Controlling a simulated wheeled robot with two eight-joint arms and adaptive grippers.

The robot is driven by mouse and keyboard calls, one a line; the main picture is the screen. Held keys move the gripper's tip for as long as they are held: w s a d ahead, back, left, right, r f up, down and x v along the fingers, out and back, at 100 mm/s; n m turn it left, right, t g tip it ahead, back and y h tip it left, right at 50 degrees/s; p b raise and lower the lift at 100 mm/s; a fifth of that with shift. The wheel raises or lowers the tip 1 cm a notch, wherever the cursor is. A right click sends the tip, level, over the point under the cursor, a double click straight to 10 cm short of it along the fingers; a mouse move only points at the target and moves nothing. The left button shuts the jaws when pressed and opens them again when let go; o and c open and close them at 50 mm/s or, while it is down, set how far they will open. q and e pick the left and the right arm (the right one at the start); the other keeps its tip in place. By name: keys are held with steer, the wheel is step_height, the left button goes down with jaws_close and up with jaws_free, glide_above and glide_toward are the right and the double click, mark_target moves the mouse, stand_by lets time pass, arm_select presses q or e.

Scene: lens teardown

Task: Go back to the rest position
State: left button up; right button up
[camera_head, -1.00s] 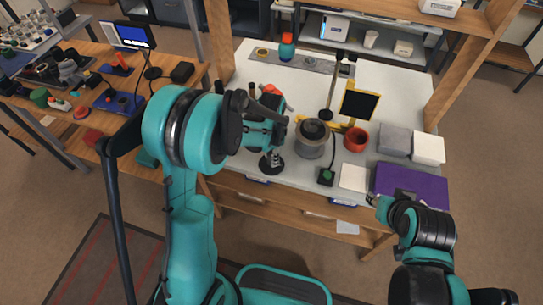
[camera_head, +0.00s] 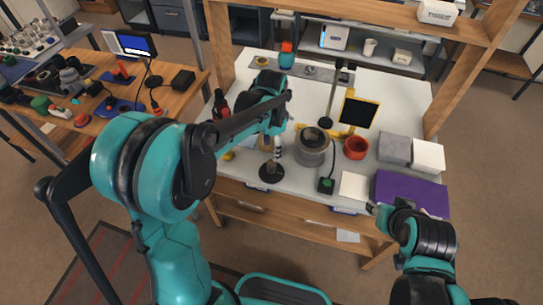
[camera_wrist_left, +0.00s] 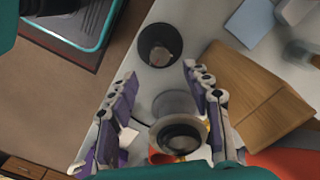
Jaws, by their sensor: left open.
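My left gripper (camera_head: 279,147) shows small in the head view, over the workbench (camera_head: 226,174). In the left wrist view my left gripper (camera_wrist_left: 160,74) is open, its two purple-and-grey fingers apart with nothing held between them. A grey round pot (camera_head: 312,146) stands right of it in the head view and lies below the fingers in the wrist view (camera_wrist_left: 176,105). A black round stand (camera_head: 271,174) is just in front of the gripper. My right gripper (camera_head: 374,208) is at the bench's front right; its jaws are too small to read.
A wooden post (camera_head: 217,45) rises at the bench's back left.

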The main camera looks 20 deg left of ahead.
arm_select(q)
steer(key=shift+r, duration=0.9)
